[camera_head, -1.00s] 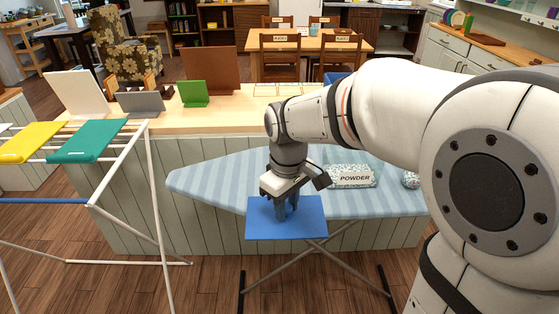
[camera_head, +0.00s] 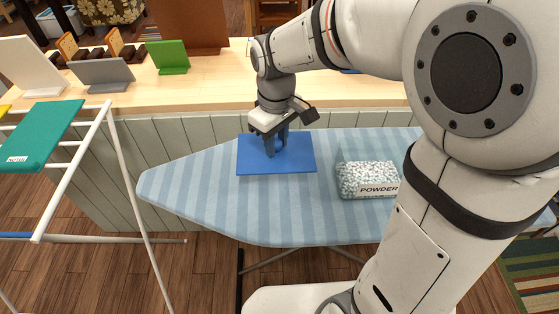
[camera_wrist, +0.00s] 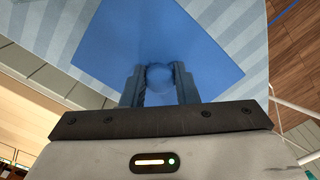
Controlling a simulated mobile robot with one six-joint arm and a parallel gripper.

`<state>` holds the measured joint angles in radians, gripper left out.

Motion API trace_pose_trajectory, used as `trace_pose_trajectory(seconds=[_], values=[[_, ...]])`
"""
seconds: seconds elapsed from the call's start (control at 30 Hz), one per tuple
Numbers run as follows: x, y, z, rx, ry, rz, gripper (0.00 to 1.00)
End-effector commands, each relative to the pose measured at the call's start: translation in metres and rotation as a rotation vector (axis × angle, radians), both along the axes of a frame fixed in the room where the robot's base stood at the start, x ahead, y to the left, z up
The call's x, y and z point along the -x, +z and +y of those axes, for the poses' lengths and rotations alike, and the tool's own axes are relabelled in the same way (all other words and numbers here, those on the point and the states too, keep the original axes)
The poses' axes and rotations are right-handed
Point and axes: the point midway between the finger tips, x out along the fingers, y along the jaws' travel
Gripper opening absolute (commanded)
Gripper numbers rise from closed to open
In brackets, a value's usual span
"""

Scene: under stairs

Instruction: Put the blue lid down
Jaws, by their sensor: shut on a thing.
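The blue lid (camera_head: 298,160) is a flat blue rectangle with a round blue knob in its middle. My gripper (camera_head: 276,146) points down over it and is shut on the knob. In the wrist view the lid (camera_wrist: 160,40) lies flat beyond the two fingers, and the knob (camera_wrist: 159,78) sits between the fingertips of my gripper (camera_wrist: 159,86). The lid is over the striped ironing board (camera_head: 215,200), near its back edge. I cannot tell whether the lid touches the board.
A clear box labelled POWDER (camera_head: 368,180) stands on the board to the right of the lid. A wooden counter (camera_head: 215,95) with a green board (camera_head: 168,57) is behind. A drying rack (camera_head: 125,170) with a teal board (camera_head: 38,135) stands at left. The board's left end is bare.

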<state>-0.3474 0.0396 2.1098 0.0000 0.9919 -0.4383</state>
Motion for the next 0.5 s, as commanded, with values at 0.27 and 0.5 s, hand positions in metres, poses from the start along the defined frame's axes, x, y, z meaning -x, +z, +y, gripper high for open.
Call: trace_pose_trajectory(seconds=[0.27, 0.5], values=[[-0.002, -0.044, -0.007, 0.001, -0.02, 0.002, 0.0], [-0.003, -0.075, -0.01, 0.001, -0.027, 0.004, 0.0]])
